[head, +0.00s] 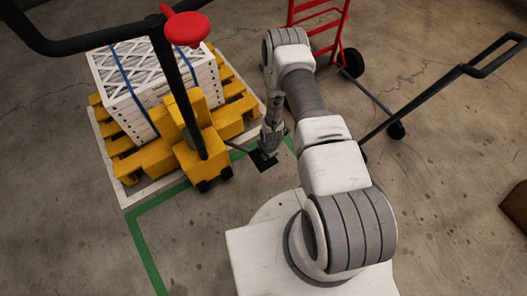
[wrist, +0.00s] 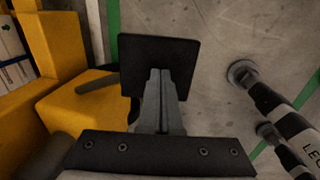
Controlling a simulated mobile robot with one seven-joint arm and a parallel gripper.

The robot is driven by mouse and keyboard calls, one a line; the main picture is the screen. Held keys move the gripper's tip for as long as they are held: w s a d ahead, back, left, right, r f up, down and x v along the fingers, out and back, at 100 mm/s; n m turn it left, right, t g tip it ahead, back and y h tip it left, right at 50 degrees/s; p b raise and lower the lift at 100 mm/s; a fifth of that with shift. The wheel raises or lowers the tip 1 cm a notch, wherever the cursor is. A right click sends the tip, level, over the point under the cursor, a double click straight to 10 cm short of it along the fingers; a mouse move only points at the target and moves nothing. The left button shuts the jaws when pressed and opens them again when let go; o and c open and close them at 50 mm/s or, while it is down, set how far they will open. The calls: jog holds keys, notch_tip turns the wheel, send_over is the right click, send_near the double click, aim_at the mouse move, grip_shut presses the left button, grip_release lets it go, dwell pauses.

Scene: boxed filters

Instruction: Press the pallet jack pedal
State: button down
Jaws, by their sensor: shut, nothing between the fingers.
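The yellow pallet jack (head: 200,150) stands on the left in the head view, with a black handle and a red knob (head: 187,28). Its pedal (head: 263,160) is a black square plate on a thin dark rod, out to the right of the yellow body. In the wrist view the pedal (wrist: 183,50) fills the upper middle, beside the yellow body. My gripper (head: 268,150) is shut and empty, pointing down at the pedal. In the wrist view its fingertips (wrist: 160,73) overlap the plate. I cannot tell whether they touch it.
Boxed white filters (head: 155,85) with blue straps sit on a yellow pallet behind the jack handle. A red hand truck (head: 318,30) and a black-handled cart (head: 440,85) stand to the right of my arm. Green tape (head: 148,250) marks the concrete floor. The lower left floor is clear.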

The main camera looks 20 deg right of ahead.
aim_at(267, 163)
jog(key=f+t+b, duration=0.1)
jog(key=f, duration=0.1)
jog(key=s+f+t+b, duration=0.1)
jog(key=f, duration=0.1)
jog(key=shift+s+d+f+y, duration=0.15)
jog(key=shift+d+f+y, duration=0.05)
jog(key=shift+f+y, duration=0.1)
jog(key=shift+f+b, duration=1)
jog(key=shift+f, duration=0.05)
jog(key=shift+s+d+f, duration=0.1)
jog(key=shift+f, duration=0.1)
jog(key=shift+r, duration=0.15)
